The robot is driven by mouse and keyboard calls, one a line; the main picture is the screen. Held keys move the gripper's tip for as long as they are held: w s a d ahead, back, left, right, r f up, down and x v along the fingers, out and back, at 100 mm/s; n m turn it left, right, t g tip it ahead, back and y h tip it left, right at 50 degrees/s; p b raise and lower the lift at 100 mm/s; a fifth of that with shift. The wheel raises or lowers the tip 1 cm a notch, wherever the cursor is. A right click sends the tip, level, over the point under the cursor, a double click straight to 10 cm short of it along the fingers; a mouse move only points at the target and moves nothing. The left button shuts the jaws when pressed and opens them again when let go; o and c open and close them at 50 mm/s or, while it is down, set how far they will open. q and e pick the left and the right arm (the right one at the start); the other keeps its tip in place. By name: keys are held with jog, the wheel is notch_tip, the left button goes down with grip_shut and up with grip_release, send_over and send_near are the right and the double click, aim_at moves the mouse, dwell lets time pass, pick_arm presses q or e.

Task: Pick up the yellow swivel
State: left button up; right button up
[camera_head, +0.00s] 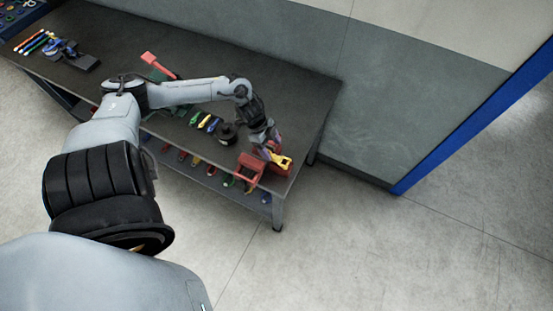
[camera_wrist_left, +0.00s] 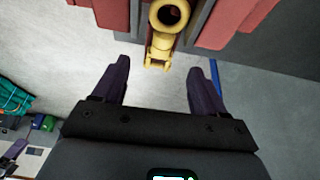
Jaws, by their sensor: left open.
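The yellow swivel (camera_head: 283,160) shows at the right end of the bench, at a red holder (camera_head: 250,168). In the left wrist view the yellow swivel (camera_wrist_left: 163,35) has a round ring at its top end and sits between red blocks (camera_wrist_left: 102,14). My left gripper (camera_head: 272,148) is beside it at the bench's right end. In the left wrist view its two purple fingers (camera_wrist_left: 158,80) are apart with nothing between them, and the swivel lies just beyond the fingertips. My right gripper is not in view.
The dark bench (camera_head: 300,95) has a lower shelf with several small coloured parts. A dark spool (camera_head: 228,133) and several coloured tools (camera_head: 205,122) lie left of my gripper. A red-handled tool (camera_head: 157,65) lies farther back. A wall stands behind the bench; open floor lies in front.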

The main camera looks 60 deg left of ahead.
aim_at(278, 158)
pick_arm(q)
jog(key=shift+x, duration=3.2)
jog(key=shift+w, duration=0.2)
jog(key=shift+c, duration=0.3)
jog(key=shift+r, duration=0.1)
grip_shut()
